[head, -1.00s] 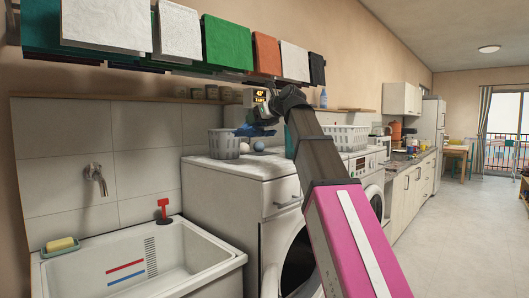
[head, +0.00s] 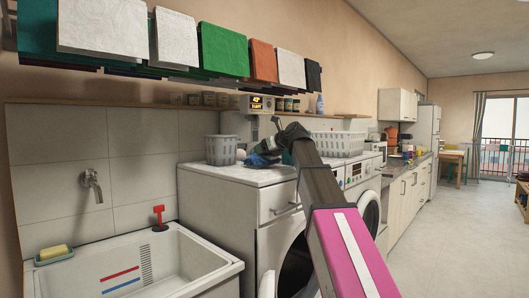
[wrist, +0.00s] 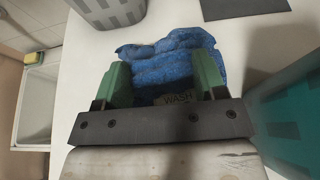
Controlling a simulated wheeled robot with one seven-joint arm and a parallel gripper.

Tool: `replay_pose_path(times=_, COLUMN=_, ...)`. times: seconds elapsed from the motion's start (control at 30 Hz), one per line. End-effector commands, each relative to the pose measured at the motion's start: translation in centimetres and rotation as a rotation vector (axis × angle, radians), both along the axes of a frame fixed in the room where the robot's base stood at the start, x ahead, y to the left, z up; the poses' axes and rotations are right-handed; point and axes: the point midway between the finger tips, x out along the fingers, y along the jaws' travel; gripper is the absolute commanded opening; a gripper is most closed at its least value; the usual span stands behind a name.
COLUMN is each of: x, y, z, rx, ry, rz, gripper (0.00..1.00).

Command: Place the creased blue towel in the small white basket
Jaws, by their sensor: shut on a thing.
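The creased blue towel (wrist: 165,62) is bunched between the green fingers of my gripper (wrist: 163,82) in the wrist view. A tag reading "WASH" shows near its lower edge. In the head view, the towel (head: 262,160) hangs from my gripper (head: 268,152), low over the white machine top, right of the small basket (head: 220,150). The basket, light grey-white and slatted, also shows at the top of the wrist view (wrist: 113,12), apart from the towel. Its inside is hidden. I cannot tell whether the towel touches the machine top.
A larger white basket (head: 337,144) stands farther right. A teal object (wrist: 290,125) is close to my gripper's right side. A pale ball (head: 241,155) lies beside the small basket. A sink (head: 140,270) is at the left. Shelves with folded cloths (head: 222,49) hang above.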

Motion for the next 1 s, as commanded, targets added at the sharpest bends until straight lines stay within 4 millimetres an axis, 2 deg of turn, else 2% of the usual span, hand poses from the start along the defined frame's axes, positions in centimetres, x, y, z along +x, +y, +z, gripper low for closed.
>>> replay_pose_path(times=0.07, x=-0.1, y=0.0, z=-0.6, rx=0.001, ry=0.0, rz=0.0, gripper=0.37)
replay_pose_path(times=0.4, x=0.0, y=0.0, z=-0.8, rx=0.001, ry=-0.001, rz=0.0, gripper=0.37)
replay_pose_path(times=0.43, x=0.0, y=0.0, z=-0.8, rx=0.0, ry=0.0, rz=0.0, gripper=0.71)
replay_pose_path(times=0.5, x=0.0, y=0.0, z=-0.8, rx=0.0, ry=0.0, rz=0.0, gripper=0.9)
replay_pose_path(times=0.83, x=0.0, y=0.0, z=-0.5, rx=0.001, ry=-0.001, rz=0.0, gripper=0.9)
replay_pose_path(times=1.0, x=-1.3, y=-1.2, z=0.1, rx=0.0, ry=-0.001, rz=-0.001, gripper=0.9)
